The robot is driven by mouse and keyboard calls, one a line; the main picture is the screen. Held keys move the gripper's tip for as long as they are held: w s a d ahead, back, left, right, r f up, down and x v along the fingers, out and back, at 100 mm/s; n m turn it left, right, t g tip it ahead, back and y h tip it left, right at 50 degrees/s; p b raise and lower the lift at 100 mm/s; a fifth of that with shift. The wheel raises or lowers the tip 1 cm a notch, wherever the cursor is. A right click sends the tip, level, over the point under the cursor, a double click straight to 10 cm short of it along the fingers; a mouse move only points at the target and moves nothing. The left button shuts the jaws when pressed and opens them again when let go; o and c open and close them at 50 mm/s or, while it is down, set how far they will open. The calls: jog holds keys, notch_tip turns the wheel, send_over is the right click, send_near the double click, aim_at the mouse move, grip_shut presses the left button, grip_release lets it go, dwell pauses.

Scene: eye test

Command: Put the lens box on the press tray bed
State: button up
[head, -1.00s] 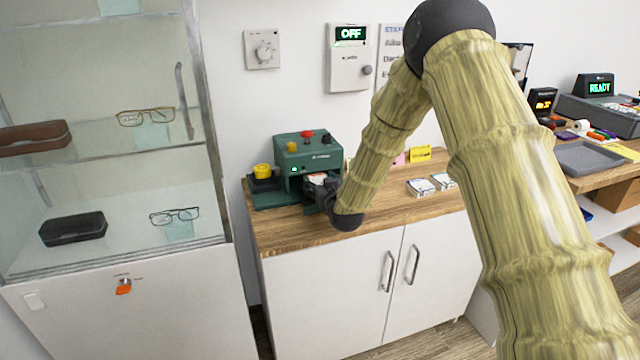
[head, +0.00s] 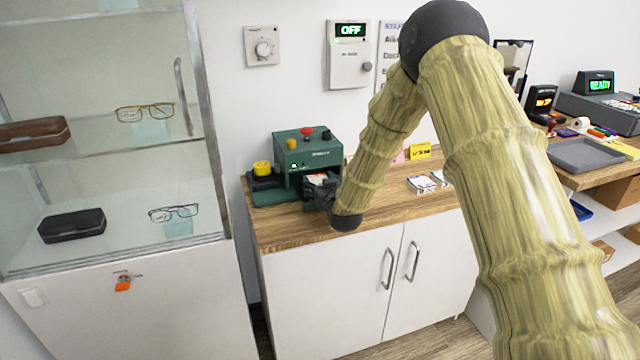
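The green press (head: 308,151) stands on the wooden counter, with a red knob and a yellow knob on top and a small green light on its front. A small white box with an orange mark, which looks like the lens box (head: 317,178), is in the press's front opening, where the tray bed is. The bed itself is mostly hidden by the box and my gripper. My gripper (head: 325,191) is dark and small, right at the front of the opening, close to the box. I cannot tell whether its fingers touch the box or are apart from it.
A yellow round button on a dark base (head: 262,170) stands left of the press. Small white-and-blue packs (head: 421,184) and a yellow card (head: 420,151) lie to the right on the counter (head: 285,233). A glass cabinet (head: 215,150) stands close on the left.

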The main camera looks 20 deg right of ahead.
jog(key=o, duration=0.4)
jog(key=shift+c, duration=0.2)
jog(key=shift+s+r+p, duration=0.15)
jog(key=shift+r+p, duration=0.3)
jog(key=shift+r, duration=0.2)
jog(key=s+r+b, duration=0.1)
jog(key=s, duration=1)
jog(key=shift+s+r, duration=0.3)
jog(key=shift+r, duration=0.05)
